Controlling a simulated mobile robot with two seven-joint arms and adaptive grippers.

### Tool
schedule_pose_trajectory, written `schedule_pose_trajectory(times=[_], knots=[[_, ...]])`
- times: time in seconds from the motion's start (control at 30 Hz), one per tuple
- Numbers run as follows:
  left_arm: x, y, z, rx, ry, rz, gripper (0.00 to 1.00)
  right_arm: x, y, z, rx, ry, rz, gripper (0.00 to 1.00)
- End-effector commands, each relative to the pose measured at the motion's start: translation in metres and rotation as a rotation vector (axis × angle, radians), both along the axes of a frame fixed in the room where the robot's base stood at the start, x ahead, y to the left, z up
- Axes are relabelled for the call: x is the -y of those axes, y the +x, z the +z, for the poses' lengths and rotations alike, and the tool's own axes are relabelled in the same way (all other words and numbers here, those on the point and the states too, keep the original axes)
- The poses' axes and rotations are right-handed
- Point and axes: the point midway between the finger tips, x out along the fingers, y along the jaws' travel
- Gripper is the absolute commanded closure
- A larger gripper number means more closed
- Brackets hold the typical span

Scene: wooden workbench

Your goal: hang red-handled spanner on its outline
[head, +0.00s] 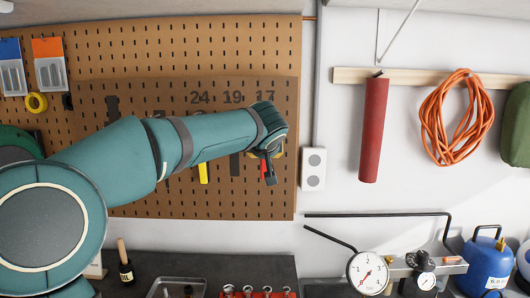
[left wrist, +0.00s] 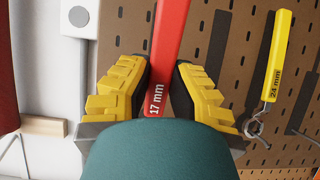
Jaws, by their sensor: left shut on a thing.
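The red-handled spanner (left wrist: 170,35), marked 17 mm, is between the yellow fingers of my left gripper (left wrist: 158,92) in the left wrist view. The fingers are shut on its handle from both sides. Its lower part is hidden behind my wrist. In the head view my left gripper (head: 268,166) is in front of the right part of the brown pegboard panel (head: 283,200), with a sliver of red (head: 263,171) beside it. Dark outlines (left wrist: 214,45) show on the panel. The 17 outline is mostly hidden by my arm. I cannot tell whether the spanner touches the panel.
A yellow spanner (left wrist: 276,58), marked 24 mm, hangs close by; it also shows in the head view (head: 203,173). A white socket box (head: 313,168) is right of the pegboard. A red tube (head: 374,130) and orange hose (head: 457,118) hang further right. The bench below holds tools and a gauge (head: 368,273).

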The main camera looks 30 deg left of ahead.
Motion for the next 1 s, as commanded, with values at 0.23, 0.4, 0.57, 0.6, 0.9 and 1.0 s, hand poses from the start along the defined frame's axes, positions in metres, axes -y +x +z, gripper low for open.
schedule_pose_trajectory(times=[0.23, 0.4, 0.57, 0.6, 0.9, 1.0], knots=[[0.000, 0.000, 0.000, 0.000, 0.000, 0.000, 1.00, 0.000, 0.000, 0.000, 0.000, 0.000, 0.000, 0.53], [0.000, 0.000, 0.000, 0.000, 0.000, 0.000, 0.58, 0.000, 0.000, 0.000, 0.000, 0.000, 0.000, 0.53], [0.000, 0.000, 0.000, 0.000, 0.000, 0.000, 0.55, 0.000, 0.000, 0.000, 0.000, 0.000, 0.000, 0.53], [0.000, 0.000, 0.000, 0.000, 0.000, 0.000, 0.55, 0.000, 0.000, 0.000, 0.000, 0.000, 0.000, 0.53], [0.007, -0.012, 0.008, 0.002, -0.001, 0.000, 0.55, 0.000, 0.000, 0.000, 0.000, 0.000, 0.001, 0.53], [0.016, -0.025, 0.017, 0.002, 0.000, -0.002, 0.55, 0.000, 0.000, 0.000, 0.000, 0.000, 0.000, 0.53]])
